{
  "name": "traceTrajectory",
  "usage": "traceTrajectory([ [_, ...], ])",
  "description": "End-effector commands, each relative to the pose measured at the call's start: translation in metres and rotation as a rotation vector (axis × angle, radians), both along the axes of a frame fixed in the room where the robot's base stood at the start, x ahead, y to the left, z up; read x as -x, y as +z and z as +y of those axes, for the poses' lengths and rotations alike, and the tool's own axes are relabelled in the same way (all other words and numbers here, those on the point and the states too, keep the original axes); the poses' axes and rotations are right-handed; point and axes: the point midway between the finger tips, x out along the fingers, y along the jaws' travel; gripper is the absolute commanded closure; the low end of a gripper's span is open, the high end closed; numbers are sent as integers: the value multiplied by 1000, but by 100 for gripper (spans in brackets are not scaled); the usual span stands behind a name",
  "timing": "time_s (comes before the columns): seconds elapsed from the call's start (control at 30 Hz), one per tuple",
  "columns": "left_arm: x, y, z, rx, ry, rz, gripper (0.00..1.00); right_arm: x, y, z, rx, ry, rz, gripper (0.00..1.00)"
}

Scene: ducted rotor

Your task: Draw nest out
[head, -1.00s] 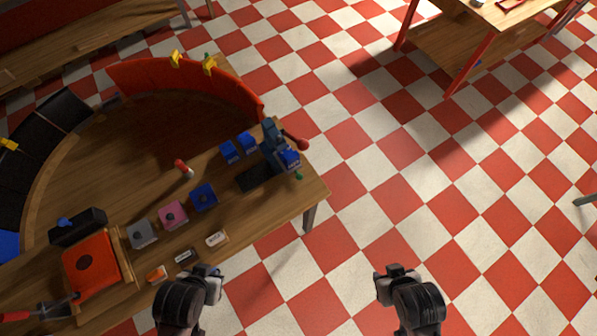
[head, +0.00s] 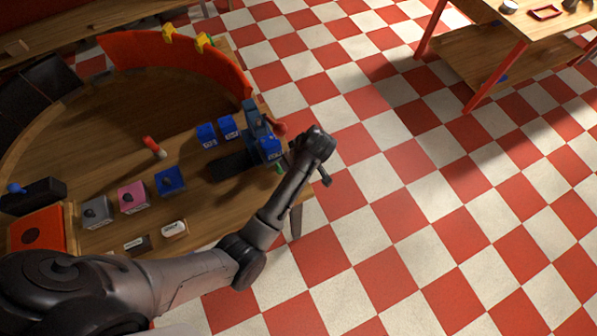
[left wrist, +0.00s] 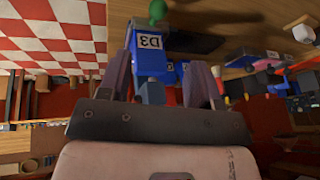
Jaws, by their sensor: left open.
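A dark blue bench fixture (head: 253,118) stands at the right end of the curved wooden bench. At its front is a blue block (head: 268,150), which appears upside down in the left wrist view with the label D3 (left wrist: 151,45). I cannot tell which part is the nest. A green knob (head: 278,167) sits by the block; it also shows in the left wrist view (left wrist: 157,10). My left gripper (left wrist: 162,68) is open, its two fingers pointing toward the D3 block, with nothing clearly gripped. In the head view it hangs just right of the block. My right gripper is out of view.
Two blue blocks (head: 217,131) stand left of the fixture. A red-and-white peg (head: 154,147) and blue (head: 170,181), pink (head: 132,197) and grey (head: 97,211) blocks stand farther left. A red-ended handle (head: 280,128) sticks out behind.

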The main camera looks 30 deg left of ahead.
Motion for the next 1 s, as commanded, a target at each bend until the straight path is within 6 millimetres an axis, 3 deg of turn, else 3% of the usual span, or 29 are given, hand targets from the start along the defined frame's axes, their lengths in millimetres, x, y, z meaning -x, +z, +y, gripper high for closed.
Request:
traceTrajectory([
  [0.23, -1, -22, 10, -6, 16, 2, 42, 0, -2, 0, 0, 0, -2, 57],
  [0.7, 2, -98, 45, -3, 13, 2, 42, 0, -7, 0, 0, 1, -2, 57],
  [1.0, 3, -121, 56, -3, 13, -1, 42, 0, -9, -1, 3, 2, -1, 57],
])
